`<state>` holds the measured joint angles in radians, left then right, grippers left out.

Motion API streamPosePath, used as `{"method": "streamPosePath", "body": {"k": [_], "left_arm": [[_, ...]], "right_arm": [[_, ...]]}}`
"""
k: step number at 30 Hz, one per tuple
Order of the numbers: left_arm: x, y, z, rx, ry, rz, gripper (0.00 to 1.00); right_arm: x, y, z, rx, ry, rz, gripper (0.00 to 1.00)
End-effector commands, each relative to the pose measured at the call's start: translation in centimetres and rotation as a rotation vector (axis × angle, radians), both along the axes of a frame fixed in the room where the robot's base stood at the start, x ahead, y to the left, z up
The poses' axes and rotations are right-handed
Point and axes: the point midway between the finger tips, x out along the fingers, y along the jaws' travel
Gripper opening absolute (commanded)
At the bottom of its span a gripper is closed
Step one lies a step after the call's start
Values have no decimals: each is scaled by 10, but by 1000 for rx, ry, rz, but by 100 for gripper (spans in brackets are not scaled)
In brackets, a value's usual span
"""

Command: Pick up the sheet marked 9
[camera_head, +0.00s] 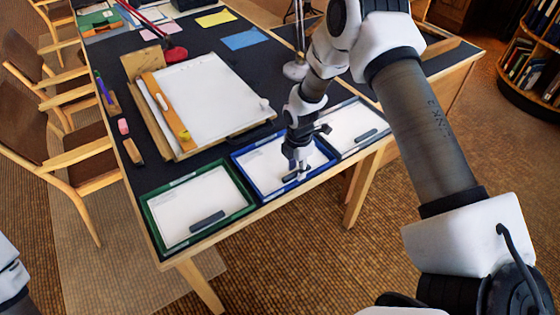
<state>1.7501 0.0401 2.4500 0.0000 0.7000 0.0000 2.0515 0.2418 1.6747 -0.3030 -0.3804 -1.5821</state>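Three shallow trays stand along the near edge of the dark table: a green-rimmed tray (148,222), a blue-rimmed tray (241,172) and another tray at the right. Each holds white paper: a sheet in the green tray (193,203), one in the blue tray (265,165) and one in the right tray (347,122). A dark bar lies on each. I cannot read a 9 on any sheet. My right gripper (297,174) points down into the blue tray, at its dark bar. Its fingers are too small to read, and contact is unclear. My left gripper is out of view.
A drawing board (215,90) with a large white sheet and a wooden strip (165,108) lies behind the trays. A red lamp (172,52) and a pale lamp base (296,70) stand farther back. Chairs line the left side.

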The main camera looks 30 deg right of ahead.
Motion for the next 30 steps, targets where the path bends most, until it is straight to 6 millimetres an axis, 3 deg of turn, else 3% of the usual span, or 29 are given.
{"method": "streamPosePath", "body": {"k": [30], "left_arm": [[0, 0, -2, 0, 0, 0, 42]], "right_arm": [[0, 0, -5, 0, 0, 0, 35]]}}
